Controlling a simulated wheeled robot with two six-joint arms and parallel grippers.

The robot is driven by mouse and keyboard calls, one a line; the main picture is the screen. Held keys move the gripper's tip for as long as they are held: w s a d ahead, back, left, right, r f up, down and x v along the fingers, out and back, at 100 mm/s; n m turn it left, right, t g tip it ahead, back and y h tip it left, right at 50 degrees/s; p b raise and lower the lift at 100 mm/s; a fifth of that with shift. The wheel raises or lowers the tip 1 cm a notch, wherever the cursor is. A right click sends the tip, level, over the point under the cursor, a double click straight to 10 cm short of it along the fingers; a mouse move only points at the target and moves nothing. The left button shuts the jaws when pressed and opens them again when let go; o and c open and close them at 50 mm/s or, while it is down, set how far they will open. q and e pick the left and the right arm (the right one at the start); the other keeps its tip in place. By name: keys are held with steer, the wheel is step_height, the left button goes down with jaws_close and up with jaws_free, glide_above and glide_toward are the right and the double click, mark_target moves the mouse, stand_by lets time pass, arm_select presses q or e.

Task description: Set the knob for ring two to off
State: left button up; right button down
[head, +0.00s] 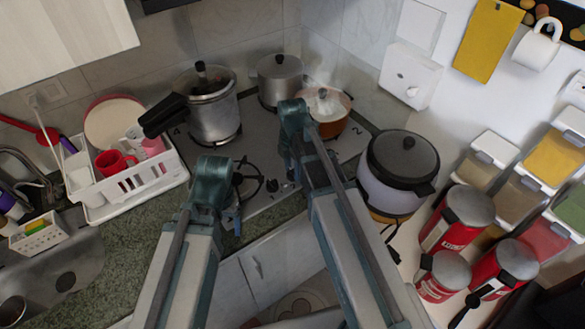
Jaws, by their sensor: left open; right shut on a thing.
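The grey hob (262,140) has a number 2 beside the steaming orange pot (327,110) at its right and a 4 at its left. A dark knob (272,185) shows near the hob's front edge. My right gripper (290,176) points down just right of that knob, at the front of the hob. It is shut on a knob that its own fingers and arm hide, and its setting cannot be read. My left gripper (235,218) is open over the counter at the hob's front left, apart from the knobs.
A pressure cooker (212,112) and a steel pot (280,80) stand on the hob. An empty burner (245,178) is at front left. A white rice cooker (390,185) stands close right of my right arm. A dish rack (130,185) and sink are left; red canisters (455,225) are right.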

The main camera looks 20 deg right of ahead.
mark_target(292, 171)
steer(key=shift+c, duration=1.8)
jaws_free()
arm_select(q)
step_height(292, 171, up, 14)
steer(key=p, duration=1.3)
steer(key=shift+p, duration=0.4)
arm_select(e)
step_height(292, 171, up, 14)
arm_select(q)
steer(key=shift+f, duration=0.15)
arm_select(e)
steer(key=shift+f, duration=0.2)
arm_select(q)
step_height(292, 171, down, 9)
steer(key=b, duration=0.9)
arm_select(e)
steer(key=s+a+f+m, duration=0.4)
steer(key=s+m, duration=0.3)
steer(key=m, duration=0.2)
steer(key=s+a+f+m+h, duration=0.1)
steer(key=s+a+f+m, duration=0.3)
steer(key=m, duration=0.5)
steer(key=s+a, duration=0.2)
steer(key=s, duration=0.1)
steer(key=shift+s+a+f, duration=0.3)
steer(key=shift+a+f, duration=0.05)
steer(key=shift+f, duration=0.05)
